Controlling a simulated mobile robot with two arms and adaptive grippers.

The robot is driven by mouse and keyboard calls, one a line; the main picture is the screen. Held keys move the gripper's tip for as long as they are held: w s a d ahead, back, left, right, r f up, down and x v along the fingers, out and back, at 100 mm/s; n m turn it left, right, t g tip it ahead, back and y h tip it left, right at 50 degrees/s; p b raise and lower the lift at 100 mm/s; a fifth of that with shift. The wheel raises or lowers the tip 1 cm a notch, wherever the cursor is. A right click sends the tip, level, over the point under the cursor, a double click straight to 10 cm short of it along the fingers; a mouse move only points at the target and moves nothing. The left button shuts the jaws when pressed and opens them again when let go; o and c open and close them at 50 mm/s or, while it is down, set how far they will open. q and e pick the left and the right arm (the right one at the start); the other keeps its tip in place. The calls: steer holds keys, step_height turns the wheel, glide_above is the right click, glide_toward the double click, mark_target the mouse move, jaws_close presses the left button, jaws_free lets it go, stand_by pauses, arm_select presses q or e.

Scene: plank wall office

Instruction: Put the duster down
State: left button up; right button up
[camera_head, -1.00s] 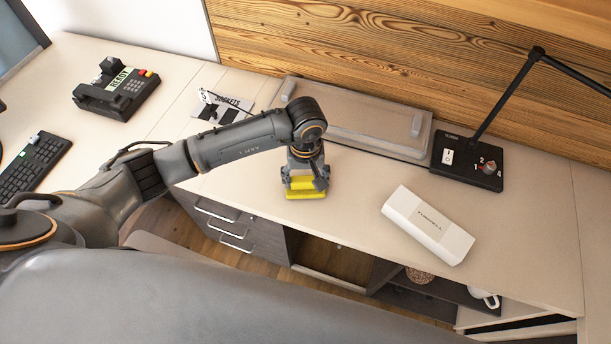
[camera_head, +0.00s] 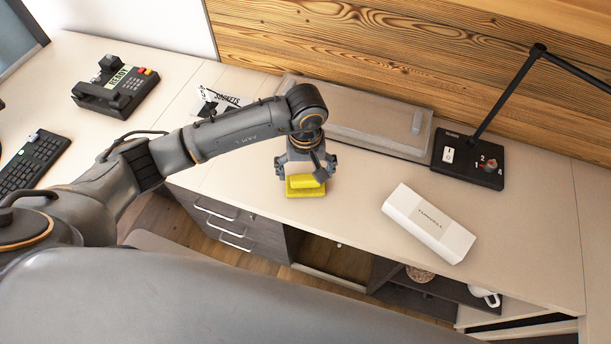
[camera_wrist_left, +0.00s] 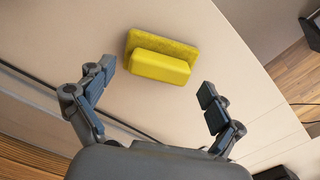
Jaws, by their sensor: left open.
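The yellow duster (camera_head: 305,187) lies on the beige desk (camera_head: 350,225) near its front edge, with its raised block facing up. It also shows in the left wrist view (camera_wrist_left: 160,68), where it lies flat on the desk just ahead of the fingertips. My left gripper (camera_head: 306,168) is right above and behind the duster. In the left wrist view its fingers (camera_wrist_left: 155,80) are spread wide on both sides, with clear space between each finger and the duster. My right gripper is not in view.
A white box (camera_head: 428,224) lies to the right of the duster. A lamp base (camera_head: 467,160) and a long grey case (camera_head: 375,130) stand behind. A telephone (camera_head: 117,90) and keyboard (camera_head: 32,160) are at left. An open shelf is below the desk edge.

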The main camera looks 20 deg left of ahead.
mark_target(306, 177)
arm_select(q)
step_height(306, 177, up, 10)
steer(key=b, duration=0.1)
steer(key=shift+f+b, duration=0.15)
steer(key=shift+b, duration=0.2)
